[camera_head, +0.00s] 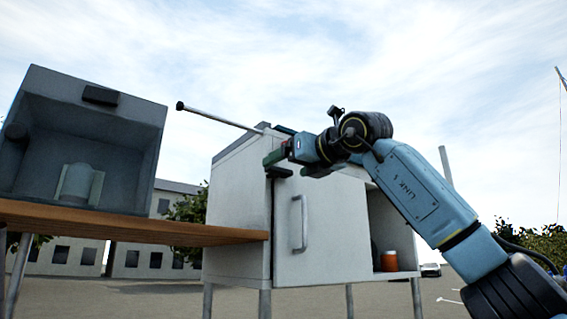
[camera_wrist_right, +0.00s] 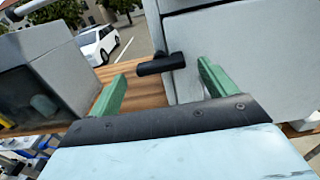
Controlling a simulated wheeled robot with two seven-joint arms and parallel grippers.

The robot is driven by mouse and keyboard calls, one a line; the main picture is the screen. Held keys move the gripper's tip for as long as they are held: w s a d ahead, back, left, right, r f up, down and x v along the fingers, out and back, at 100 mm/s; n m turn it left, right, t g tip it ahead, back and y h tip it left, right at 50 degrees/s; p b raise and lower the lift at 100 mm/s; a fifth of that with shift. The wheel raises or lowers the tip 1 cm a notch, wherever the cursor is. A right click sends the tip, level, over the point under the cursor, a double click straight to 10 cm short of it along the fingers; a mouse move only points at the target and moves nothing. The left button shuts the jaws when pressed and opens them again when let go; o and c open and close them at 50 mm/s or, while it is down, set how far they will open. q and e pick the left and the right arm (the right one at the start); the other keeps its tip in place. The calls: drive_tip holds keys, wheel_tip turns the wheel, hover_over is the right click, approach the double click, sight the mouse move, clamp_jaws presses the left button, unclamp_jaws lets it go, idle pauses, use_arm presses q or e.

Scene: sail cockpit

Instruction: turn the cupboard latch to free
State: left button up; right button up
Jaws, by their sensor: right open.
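The pale grey cupboard (camera_head: 237,215) stands at the centre of the head view. Its front door (camera_head: 335,235) carries a vertical metal handle (camera_head: 299,224). The latch is a small black bar (camera_head: 279,172) near the door's upper left edge. In the right wrist view the latch (camera_wrist_right: 161,64) lies roughly crosswise, tilted slightly. My right gripper (camera_head: 277,146) is just above the latch in the head view. Its green fingers are apart, and in the wrist view the latch shows between their tips (camera_wrist_right: 162,73). I cannot tell whether they touch it. My left gripper is not in view.
A wooden shelf (camera_head: 130,224) left of the cupboard holds a grey open box (camera_head: 112,115) with a pale cylinder (camera_head: 79,185) inside. A rod with a black end (camera_head: 215,116) sticks out above the cupboard. An orange jar (camera_head: 389,261) stands in the open right compartment.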

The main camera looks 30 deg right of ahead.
sight(274, 173)
drive_tip(key=shift+w+p, duration=0.3)
drive_tip(key=shift+w, duration=0.8)
drive_tip(key=shift+w+a, duration=0.1)
drive_tip(key=shift+w, duration=0.25)
drive_tip(key=shift+c, duration=0.3)
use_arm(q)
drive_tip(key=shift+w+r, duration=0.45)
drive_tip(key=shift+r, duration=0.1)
use_arm(e)
drive_tip(key=c, duration=0.9)
